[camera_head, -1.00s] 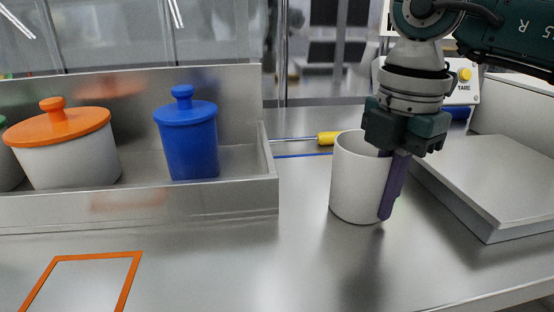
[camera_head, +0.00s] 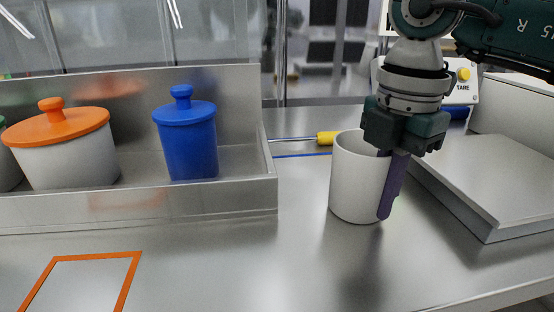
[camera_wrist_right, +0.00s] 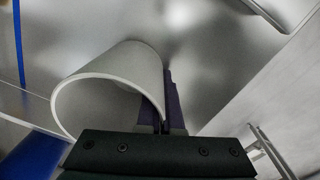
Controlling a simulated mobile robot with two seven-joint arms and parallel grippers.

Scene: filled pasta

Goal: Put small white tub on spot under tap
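The small white tub (camera_head: 352,180) stands upright and open-topped on the steel counter, right of centre in the head view. It also shows in the right wrist view (camera_wrist_right: 120,85), its round mouth towards the camera. My right gripper (camera_head: 390,185) points down at the tub's right side. One purple finger is outside the wall, and a bit of the other shows inside the rim. The fingers (camera_wrist_right: 166,110) look closed on the wall. I cannot tell whether the base touches the counter. No tap shows, and my left gripper is out of view.
A steel tray (camera_head: 130,205) on the left holds an orange-lidded pot (camera_head: 70,160) and a blue lidded jar (camera_head: 188,140). An orange outline (camera_head: 95,258) marks the front-left counter. A yellow-handled tool (camera_head: 327,138) lies behind the tub. A flat grey platform (camera_head: 500,185) is close on the right.

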